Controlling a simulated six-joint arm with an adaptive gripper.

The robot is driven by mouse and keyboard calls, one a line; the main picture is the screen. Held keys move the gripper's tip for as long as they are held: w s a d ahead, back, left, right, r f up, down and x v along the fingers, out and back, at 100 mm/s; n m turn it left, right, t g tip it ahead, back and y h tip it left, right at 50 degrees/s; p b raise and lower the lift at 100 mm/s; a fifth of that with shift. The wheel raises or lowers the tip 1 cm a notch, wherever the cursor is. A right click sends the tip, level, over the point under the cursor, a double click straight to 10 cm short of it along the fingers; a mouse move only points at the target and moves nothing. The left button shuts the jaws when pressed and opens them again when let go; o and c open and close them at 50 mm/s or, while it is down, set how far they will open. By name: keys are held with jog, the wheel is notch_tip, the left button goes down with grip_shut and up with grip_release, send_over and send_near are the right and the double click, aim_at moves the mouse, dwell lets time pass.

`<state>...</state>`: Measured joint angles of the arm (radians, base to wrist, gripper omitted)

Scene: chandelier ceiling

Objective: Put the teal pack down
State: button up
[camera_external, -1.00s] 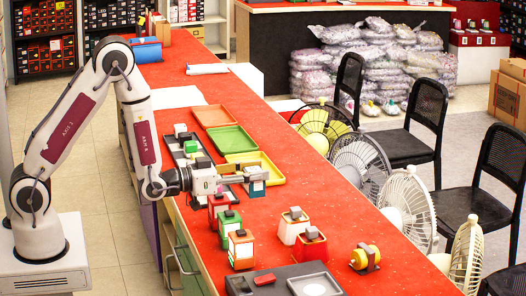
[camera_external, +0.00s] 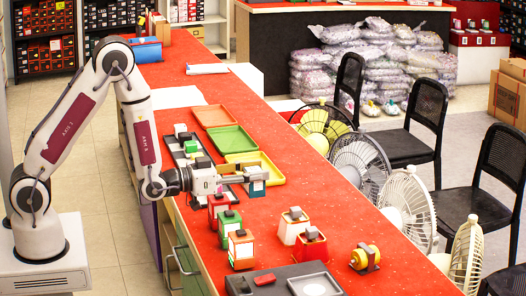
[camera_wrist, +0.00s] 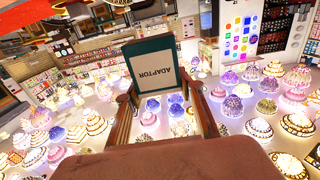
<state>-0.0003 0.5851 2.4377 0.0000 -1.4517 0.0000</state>
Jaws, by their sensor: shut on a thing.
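The teal pack (camera_external: 254,187) with a pale label is at the tip of my gripper (camera_external: 248,179), over the red counter near the yellow tray. My gripper points sideways to the right and is shut on the pack.
Green (camera_external: 231,139) and orange (camera_external: 212,116) trays lie behind the yellow tray (camera_external: 268,167). Red counter (camera_external: 285,190) is bare right of the pack. Fans (camera_external: 408,205) stand beyond the edge.

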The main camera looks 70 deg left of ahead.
jog(key=s+a+f, duration=0.2)
jog(key=a, duration=1.8)
jog(key=s+a+f, duration=0.1)
jog(key=a+f, duration=0.1)
jog(key=a, duration=1.8)
jog(key=shift+s+a+f, duration=0.2)
jog(key=shift+s, duration=0.15)
jog(key=shift+f, duration=2.5)
jog(key=shift+f, duration=0.1)
jog(key=shift+f, duration=2.2)
jog(key=shift+f, duration=0.2)
